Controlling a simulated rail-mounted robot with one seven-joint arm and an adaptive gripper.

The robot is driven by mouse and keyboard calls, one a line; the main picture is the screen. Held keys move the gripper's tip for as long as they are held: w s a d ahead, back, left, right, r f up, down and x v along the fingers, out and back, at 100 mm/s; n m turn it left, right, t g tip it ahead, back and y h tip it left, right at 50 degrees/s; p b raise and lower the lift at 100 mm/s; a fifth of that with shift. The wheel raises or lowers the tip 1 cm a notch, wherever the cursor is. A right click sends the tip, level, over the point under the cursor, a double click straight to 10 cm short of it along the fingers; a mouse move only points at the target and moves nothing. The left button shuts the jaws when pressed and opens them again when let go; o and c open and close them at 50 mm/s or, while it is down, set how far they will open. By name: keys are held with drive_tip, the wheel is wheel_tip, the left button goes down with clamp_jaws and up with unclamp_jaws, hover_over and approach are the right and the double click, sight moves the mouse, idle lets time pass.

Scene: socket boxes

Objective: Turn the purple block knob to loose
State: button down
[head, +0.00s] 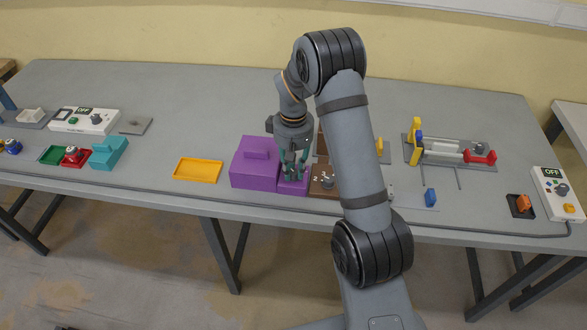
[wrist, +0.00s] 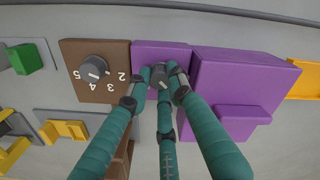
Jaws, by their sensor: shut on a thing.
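The purple block (head: 255,165) stands near the front edge of the table, with a raised purple bar on top. It also shows in the wrist view (wrist: 240,80). A lower purple part (wrist: 148,51) next to it carries a dark grey round knob (wrist: 159,70). My gripper (head: 293,168) is over this lower part, and its teal fingers (wrist: 160,80) are closed around the knob in the wrist view. The knob's marking is hidden by the fingers, so its turn position cannot be told.
A brown block (wrist: 95,65) with a numbered dial (wrist: 93,69) is right beside the purple part. A yellow tray (head: 198,170) lies to the left on the table. A grey fixture (head: 450,152) with yellow and red parts is further right. Table between tray and teal block (head: 109,152) is clear.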

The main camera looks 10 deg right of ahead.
sight(294, 172)
drive_tip(key=c, duration=1.6)
unclamp_jaws()
drive_tip(key=shift+c, duration=0.2)
drive_tip(key=shift+o, duration=0.5)
drive_tip(key=shift+r, duration=0.1)
wheel_tip(294, 172, up, 12)
wheel_tip(294, 172, down, 12)
drive_tip(key=shift+f, duration=0.15)
